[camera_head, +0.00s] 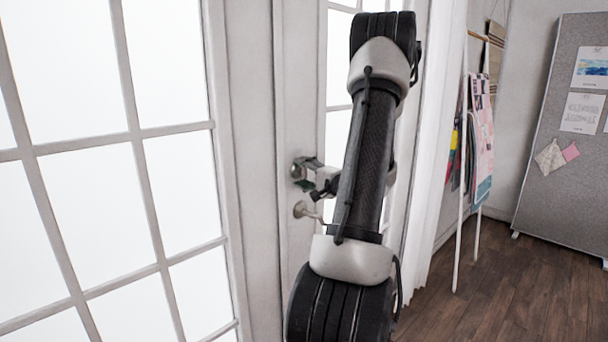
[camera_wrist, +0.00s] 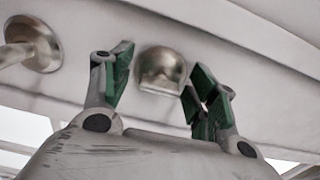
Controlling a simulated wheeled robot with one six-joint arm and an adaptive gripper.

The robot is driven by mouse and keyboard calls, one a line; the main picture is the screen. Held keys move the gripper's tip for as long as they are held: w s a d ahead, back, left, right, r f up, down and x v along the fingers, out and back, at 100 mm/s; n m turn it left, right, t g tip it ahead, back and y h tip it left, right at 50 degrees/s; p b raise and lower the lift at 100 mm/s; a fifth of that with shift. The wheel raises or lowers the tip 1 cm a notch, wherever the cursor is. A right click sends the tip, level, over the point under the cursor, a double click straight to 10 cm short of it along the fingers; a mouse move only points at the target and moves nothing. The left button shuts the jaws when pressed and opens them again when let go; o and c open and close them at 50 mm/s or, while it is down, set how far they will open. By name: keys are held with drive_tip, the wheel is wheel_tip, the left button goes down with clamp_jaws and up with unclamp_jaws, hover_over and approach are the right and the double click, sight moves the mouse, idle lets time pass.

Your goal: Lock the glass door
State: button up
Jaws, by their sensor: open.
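The glass door (camera_head: 288,90) has a white frame and several panes and looks shut. A round metal lock knob (camera_head: 295,171) sits on its stile, above a metal lever handle (camera_head: 301,209). My gripper (camera_head: 306,174) is at the knob, its green-padded fingers spread. In the wrist view, the knob (camera_wrist: 160,70) lies between the open fingers of my gripper (camera_wrist: 158,72), with a visible gap on either side. The handle's round base (camera_wrist: 40,45) shows to the left there. Whether the lock is turned cannot be told. My arm hides part of the door.
A white curtain (camera_head: 427,150) hangs right of the door. Beyond it stand a rack with hanging cloths (camera_head: 482,135) and a grey pinboard (camera_head: 545,180). The wooden floor (camera_head: 500,285) is clear at the lower right.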

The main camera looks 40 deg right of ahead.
drive_tip(key=shift+s, duration=0.1)
drive_tip(key=s, duration=1.2)
drive_tip(key=shift+w, duration=0.1)
